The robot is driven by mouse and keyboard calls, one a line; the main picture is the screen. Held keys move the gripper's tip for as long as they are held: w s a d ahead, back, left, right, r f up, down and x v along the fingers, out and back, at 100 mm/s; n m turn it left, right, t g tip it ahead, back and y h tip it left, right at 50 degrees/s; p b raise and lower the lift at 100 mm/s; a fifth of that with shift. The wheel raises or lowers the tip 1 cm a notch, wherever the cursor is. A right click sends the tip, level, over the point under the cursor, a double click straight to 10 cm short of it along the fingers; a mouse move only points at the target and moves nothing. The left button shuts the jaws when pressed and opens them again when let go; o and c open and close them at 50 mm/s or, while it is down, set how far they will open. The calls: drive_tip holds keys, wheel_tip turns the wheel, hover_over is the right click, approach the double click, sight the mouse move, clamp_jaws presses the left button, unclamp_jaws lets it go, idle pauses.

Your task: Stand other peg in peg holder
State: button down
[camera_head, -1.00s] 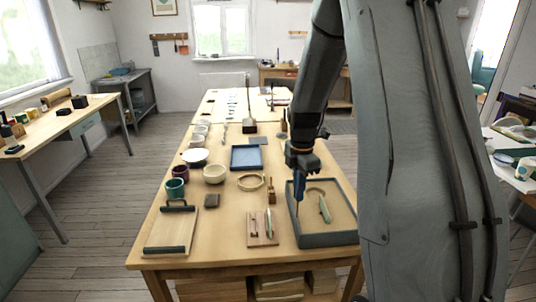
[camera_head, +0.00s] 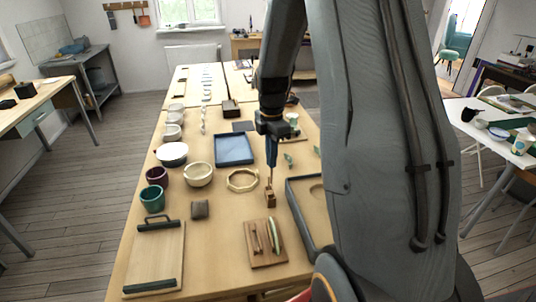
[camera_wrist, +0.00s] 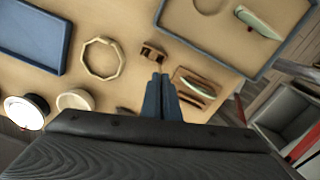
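My gripper (camera_head: 271,160) is low over the table, its two blue fingers close together. A thin brown rod, apparently a peg (camera_head: 269,179), extends below the fingertips toward the peg holder. The peg holder (camera_head: 270,199) is a small wooden block standing just under the gripper. I cannot tell whether the rod touches it or is in a hole. In the wrist view the fingers (camera_wrist: 161,80) point at the holder (camera_wrist: 153,51), and the rod between them is not clear. A wooden board (camera_head: 262,260) in front carries a light wooden piece and a pale green piece.
A grey-rimmed tray (camera_head: 299,216) is right of the holder, partly behind my arm. An octagonal wooden ring (camera_head: 242,180), a blue tray (camera_head: 234,163), a cream bowl (camera_head: 198,176) and a small brown block (camera_head: 200,209) are left of it. A handled board (camera_head: 154,258) lies at front left.

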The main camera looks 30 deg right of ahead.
drive_tip(key=shift+f+b, duration=1.75)
drive_tip(key=shift+f, duration=0.45)
drive_tip(key=shift+f+p, duration=0.45)
drive_tip(key=shift+f, duration=0.05)
idle(0.5)
drive_tip(key=shift+f+b, duration=0.7)
drive_tip(key=shift+f, duration=1.5)
idle(1.7)
drive_tip(key=c, duration=1.5)
unclamp_jaws()
